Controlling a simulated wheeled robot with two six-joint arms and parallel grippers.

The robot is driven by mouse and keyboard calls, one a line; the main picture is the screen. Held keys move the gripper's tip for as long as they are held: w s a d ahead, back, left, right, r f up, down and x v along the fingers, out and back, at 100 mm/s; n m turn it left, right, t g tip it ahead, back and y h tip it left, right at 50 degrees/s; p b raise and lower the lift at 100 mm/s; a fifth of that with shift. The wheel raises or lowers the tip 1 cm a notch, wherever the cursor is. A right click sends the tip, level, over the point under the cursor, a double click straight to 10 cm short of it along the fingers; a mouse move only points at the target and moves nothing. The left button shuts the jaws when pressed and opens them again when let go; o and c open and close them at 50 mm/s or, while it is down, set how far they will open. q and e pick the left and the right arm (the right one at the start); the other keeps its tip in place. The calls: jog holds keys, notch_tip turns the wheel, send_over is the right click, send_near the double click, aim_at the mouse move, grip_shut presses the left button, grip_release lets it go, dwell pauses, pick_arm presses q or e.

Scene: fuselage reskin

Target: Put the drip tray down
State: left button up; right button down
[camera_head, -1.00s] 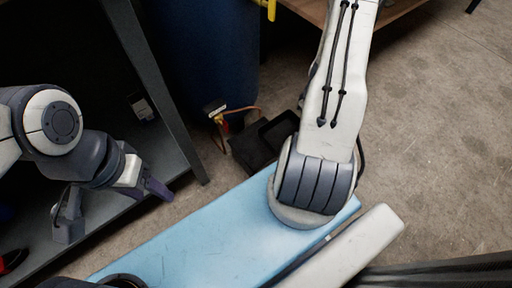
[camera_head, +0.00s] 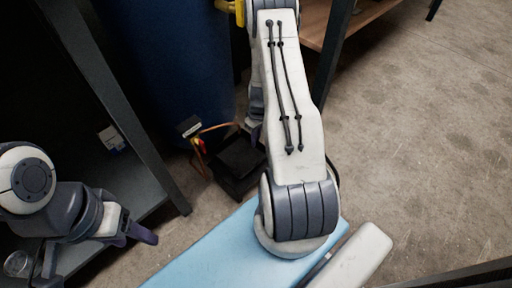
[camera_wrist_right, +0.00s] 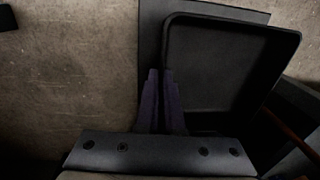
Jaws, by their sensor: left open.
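The drip tray (camera_wrist_right: 232,62) is black, square and shallow, with a raised rim. It looks empty in the right wrist view. In the head view it shows as a dark shape (camera_head: 238,160) low at the foot of the blue drum. My right gripper (camera_wrist_right: 161,75) has its purple fingers close together at the tray's left rim, seemingly pinching it. The arm partly hides this gripper in the head view. I cannot tell whether the tray touches the floor. My left gripper (camera_head: 95,256) is open and empty at the lower left, away from the tray.
A dark flat pad (camera_wrist_right: 149,30) lies under or behind the tray. A blue drum (camera_head: 172,70) with a valve and copper pipe (camera_head: 208,130) stands beside it. A dark shelf frame (camera_head: 120,110) is at left, a light-blue panel (camera_head: 215,256) in front. Open concrete floor lies right.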

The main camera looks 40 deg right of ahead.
notch_tip(320, 180, down, 4)
jog(key=shift+r+b, duration=0.15)
jog(key=shift+b, duration=1)
jog(key=shift+r, duration=0.2)
jog(key=shift+f, duration=0.2)
jog(key=c, duration=1)
grip_release()
jog(key=shift+c, duration=0.2)
notch_tip(320, 180, up, 12)
jog(key=d+p, duration=0.1)
jog(key=p, duration=0.7)
jog(key=shift+r, duration=0.15)
